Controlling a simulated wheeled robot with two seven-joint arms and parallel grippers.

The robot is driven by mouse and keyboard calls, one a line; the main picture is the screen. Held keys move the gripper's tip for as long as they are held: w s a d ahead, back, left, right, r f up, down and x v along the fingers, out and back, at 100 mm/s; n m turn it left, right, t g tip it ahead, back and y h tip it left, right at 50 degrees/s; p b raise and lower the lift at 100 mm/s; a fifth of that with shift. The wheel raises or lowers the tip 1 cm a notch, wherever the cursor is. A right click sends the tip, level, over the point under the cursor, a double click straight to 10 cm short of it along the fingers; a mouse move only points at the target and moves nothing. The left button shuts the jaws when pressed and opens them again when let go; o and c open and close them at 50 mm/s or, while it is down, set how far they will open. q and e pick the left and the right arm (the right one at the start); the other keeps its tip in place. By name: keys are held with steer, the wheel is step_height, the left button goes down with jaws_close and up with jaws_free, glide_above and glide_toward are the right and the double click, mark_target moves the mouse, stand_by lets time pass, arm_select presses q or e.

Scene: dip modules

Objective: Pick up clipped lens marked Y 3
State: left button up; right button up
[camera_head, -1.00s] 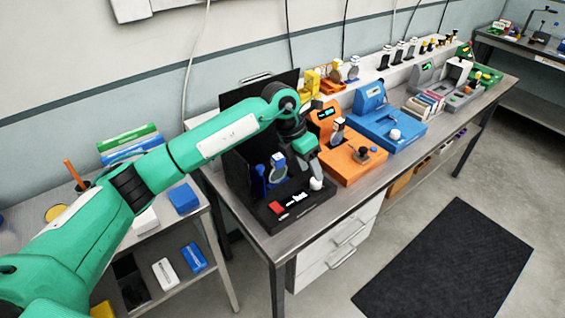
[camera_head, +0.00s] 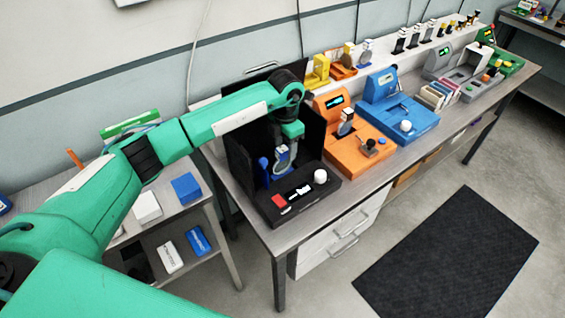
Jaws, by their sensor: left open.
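A clipped lens with a white top (camera_head: 281,153) stands upright in the black station (camera_head: 262,203), by a blue holder (camera_head: 265,170). My left gripper (camera_head: 287,142) points down right over this lens. Its fingers are small and partly merge with the lens, and I cannot tell if they touch it. Other clipped lenses stand on the orange station (camera_head: 346,120) and at the back, by a yellow holder (camera_head: 318,70) and an orange holder (camera_head: 342,70). The markings are too small to read, so I cannot tell which is Y 3. My right gripper is not in view.
The black station's tall dark panels stand close behind and left of my left gripper. A white knob (camera_head: 320,176) stands at its right front. The orange station (camera_head: 357,150) and a blue station (camera_head: 395,115) follow to the right. A lower side table (camera_head: 165,225) holds boxes.

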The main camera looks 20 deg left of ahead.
mark_target(282, 149)
arm_select(q)
steer(key=f+p, duration=0.2)
steer(key=f, duration=0.1)
steer(key=shift+s+a+f, duration=0.1)
steer(key=shift+a, duration=0.3)
steer(key=shift+f, duration=0.55)
steer(key=c, duration=1)
jaws_close()
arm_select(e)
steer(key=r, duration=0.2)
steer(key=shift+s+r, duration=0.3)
arm_select(q)
steer(key=shift+r, duration=0.1)
